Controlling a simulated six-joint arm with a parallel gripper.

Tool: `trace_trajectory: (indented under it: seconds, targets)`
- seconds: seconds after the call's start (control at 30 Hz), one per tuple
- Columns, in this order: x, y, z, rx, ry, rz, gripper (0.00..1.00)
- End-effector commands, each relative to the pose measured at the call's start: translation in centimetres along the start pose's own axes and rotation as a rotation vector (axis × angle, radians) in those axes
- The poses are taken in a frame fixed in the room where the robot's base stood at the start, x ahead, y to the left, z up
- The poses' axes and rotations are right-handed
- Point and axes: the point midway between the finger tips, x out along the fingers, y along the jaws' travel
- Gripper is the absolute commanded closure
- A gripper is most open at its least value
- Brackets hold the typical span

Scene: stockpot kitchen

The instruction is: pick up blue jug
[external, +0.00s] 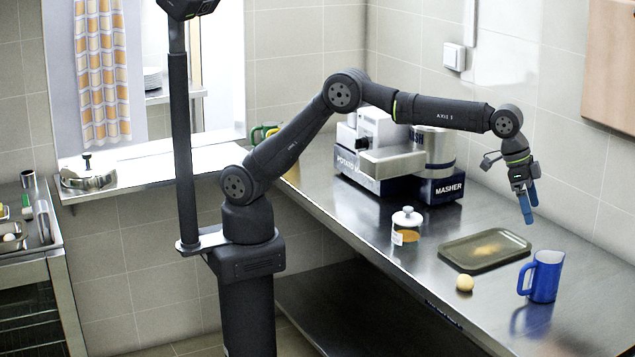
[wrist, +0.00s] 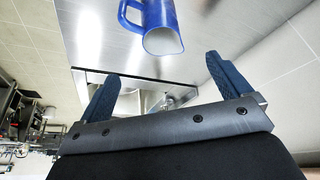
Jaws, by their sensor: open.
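The blue jug (external: 546,277) stands upright on the steel counter at the right of the external view, its handle on the left side. In the wrist view the blue jug (wrist: 157,22) is at the top middle, with its pale open mouth showing and its upper part cut off by the frame edge. My gripper (external: 528,206) is above the counter, up and slightly left of the jug, with its blue fingers pointing down. In the wrist view my gripper (wrist: 160,80) has its two blue fingers wide apart, with nothing between them. It does not touch the jug.
A shallow tray (external: 456,260) lies left of the jug. A small pale ball (external: 464,283) sits near the counter's front edge. A lidded glass jar (external: 406,228) and the masher machine (external: 375,160) stand farther left. The tiled wall runs behind the counter.

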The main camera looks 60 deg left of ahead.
Motion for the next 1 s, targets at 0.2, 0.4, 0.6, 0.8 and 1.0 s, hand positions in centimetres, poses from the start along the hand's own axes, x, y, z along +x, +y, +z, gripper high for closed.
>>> trace_trajectory:
  seconds: [0.2,0.4,0.6,0.8,1.0]
  targets:
    - [4.8,0.0,0.1,0.0,-0.004,0.0,0.05]
    - [8.9,0.0,0.1,0.0,-0.003,0.0,0.05]
    - [10.8,0.0,0.0,0.0,0.001,0.0,0.05]
    - [12.0,-0.1,0.1,0.0,-0.001,0.0,0.05]
    - [14.9,-0.1,0.2,0.0,-0.002,-0.001,0.05]
